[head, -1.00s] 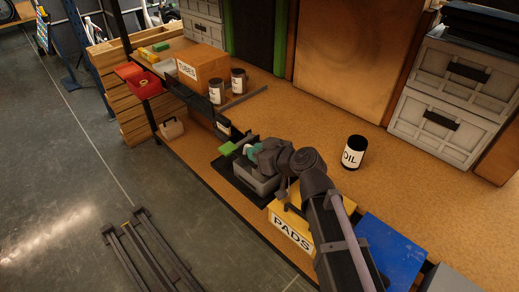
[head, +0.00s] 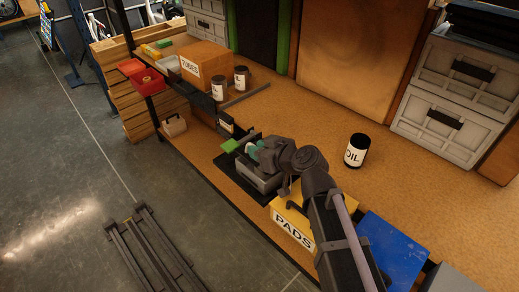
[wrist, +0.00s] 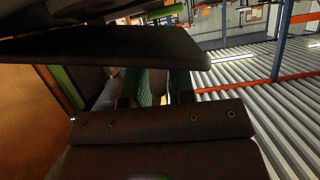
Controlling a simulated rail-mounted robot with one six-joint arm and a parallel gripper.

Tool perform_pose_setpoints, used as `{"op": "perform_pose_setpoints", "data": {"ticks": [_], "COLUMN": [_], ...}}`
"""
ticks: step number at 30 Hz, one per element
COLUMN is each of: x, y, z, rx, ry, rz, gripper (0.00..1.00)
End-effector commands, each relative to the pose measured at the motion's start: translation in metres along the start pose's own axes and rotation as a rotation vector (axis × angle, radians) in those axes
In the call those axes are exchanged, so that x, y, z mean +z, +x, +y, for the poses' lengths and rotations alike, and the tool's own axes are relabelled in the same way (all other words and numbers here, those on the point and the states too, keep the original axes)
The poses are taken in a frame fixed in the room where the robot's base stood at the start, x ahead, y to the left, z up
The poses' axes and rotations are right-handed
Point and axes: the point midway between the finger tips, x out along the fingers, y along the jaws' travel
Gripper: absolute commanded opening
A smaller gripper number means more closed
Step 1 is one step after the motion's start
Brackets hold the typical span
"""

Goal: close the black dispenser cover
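My gripper (head: 256,152) has teal pads and is low over a grey open-topped box (head: 252,178) standing on a black base at the bench's front edge. In the wrist view, a narrow gap shows between the two pads of my gripper (wrist: 167,88), with nothing clearly held. A dark flat panel (wrist: 110,46) spans the upper wrist view, close to the camera; I cannot tell if it is the dispenser cover. A small black unit with a white label (head: 226,123) stands just beyond the box. No cover is clearly distinguishable in the head view.
A green block (head: 230,145) is left of my gripper. A yellow PADS box (head: 293,225) and a blue box (head: 392,246) are close to my arm. An OIL can (head: 356,151) stands right, on open bench. A TUBES box (head: 204,69) and two cans are farther back.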

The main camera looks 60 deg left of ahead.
Motion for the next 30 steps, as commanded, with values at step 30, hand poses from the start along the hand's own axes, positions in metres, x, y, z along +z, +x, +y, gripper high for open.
{"op": "perform_pose_setpoints", "data": {"ticks": [30], "x": [-0.135], "y": [-0.042], "z": [-0.015], "rx": [-0.018], "ry": [-0.010], "rz": [-0.002], "gripper": [0.01]}}
